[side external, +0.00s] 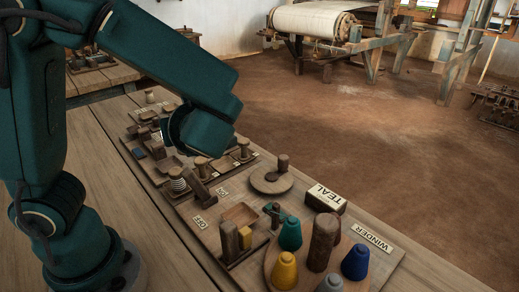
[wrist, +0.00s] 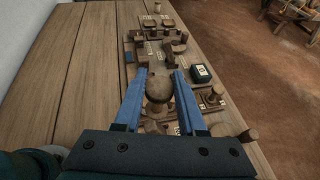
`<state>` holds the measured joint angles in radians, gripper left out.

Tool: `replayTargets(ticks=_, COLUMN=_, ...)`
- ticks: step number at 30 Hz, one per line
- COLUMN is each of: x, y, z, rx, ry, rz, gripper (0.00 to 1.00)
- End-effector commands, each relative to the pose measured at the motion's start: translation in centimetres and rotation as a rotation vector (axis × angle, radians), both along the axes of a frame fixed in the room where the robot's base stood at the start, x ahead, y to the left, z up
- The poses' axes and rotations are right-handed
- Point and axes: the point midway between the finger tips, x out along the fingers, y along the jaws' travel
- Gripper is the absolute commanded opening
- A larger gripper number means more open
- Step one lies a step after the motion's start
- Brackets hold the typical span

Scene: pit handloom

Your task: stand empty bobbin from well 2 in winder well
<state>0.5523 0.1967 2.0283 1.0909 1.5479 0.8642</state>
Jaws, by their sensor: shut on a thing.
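My gripper (wrist: 160,76) has its two blue fingers on either side of a brown wooden bobbin (wrist: 159,90), seen from above with a round top. It is shut on it. The bobbin's lower part is hidden, so I cannot tell whether it is clear of the tray. In the side view my wrist hangs over the far trays and hides the fingers and the held bobbin. The winder board, with its WINDER label (side external: 372,238), is at the near right in the side view. I cannot pick out an empty winder well there.
A TEAL block (side external: 325,199) and a round wooden disc (side external: 271,181) with a peg lie between board and trays. The plank table (wrist: 70,70) is bare at left in the wrist view.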

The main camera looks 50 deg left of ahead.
Motion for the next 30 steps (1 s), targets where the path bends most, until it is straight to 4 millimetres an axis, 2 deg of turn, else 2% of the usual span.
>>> replayTargets(ticks=18, x=3.5, y=-9.0, z=-5.9, rx=0.0, ry=0.001, rz=0.0, gripper=0.0)
replayTargets(ticks=26, x=4.2, y=-10.7, z=-7.1, rx=0.0, ry=0.001, rz=0.001, gripper=0.0)
replayTargets(ticks=30, x=4.2, y=-10.7, z=-8.8, rx=0.004, ry=0.006, rz=0.0, gripper=0.0)
